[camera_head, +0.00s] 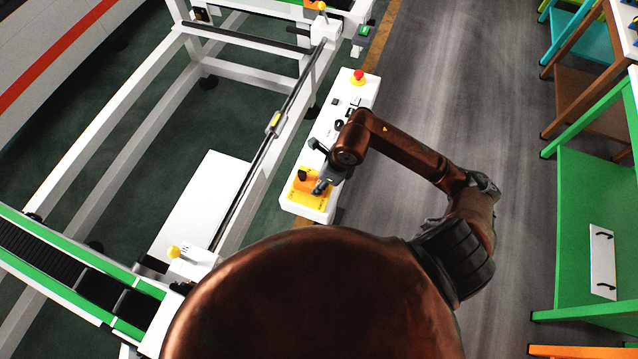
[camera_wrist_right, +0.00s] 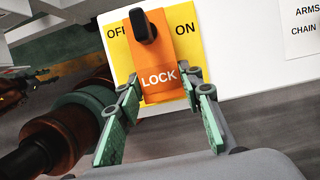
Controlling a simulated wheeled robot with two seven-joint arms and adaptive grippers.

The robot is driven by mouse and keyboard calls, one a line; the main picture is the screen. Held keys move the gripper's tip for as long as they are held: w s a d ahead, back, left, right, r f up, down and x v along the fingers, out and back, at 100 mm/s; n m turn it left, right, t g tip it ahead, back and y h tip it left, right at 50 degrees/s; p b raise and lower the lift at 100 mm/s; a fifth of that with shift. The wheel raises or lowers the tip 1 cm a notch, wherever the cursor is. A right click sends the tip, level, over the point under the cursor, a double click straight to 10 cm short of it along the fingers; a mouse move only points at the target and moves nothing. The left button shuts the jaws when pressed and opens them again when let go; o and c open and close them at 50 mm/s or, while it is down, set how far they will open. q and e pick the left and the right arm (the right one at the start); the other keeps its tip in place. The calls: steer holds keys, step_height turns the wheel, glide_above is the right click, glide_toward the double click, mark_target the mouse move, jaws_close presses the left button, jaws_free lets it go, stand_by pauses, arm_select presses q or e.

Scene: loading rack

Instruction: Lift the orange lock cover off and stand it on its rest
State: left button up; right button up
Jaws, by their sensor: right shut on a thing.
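The orange lock cover (camera_wrist_right: 168,45), marked LOCK, sits over a yellow plate (camera_wrist_right: 187,24) lettered OFF and ON on the white control box. A black knob (camera_wrist_right: 143,27) stands up at the cover. In the head view the cover (camera_head: 318,187) is partly hidden by my right gripper (camera_head: 320,187). In the right wrist view my right gripper (camera_wrist_right: 163,82) has its two green-padded fingers at either side of the cover's near end, shut on it. I cannot tell whether the cover is raised off the plate. I cannot pick out its rest.
The white control box (camera_head: 325,130) carries a red stop button (camera_head: 358,76) and several dark switches beyond the cover. A white frame with a dark rail (camera_head: 262,140) runs along its left. Open grey floor (camera_head: 440,80) lies to the right.

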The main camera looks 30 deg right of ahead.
steer(key=shift+r, duration=0.15)
steer(key=shift+r+p, duration=1.95)
steer(key=shift+r, duration=1.65)
steer(key=shift+f, duration=0.1)
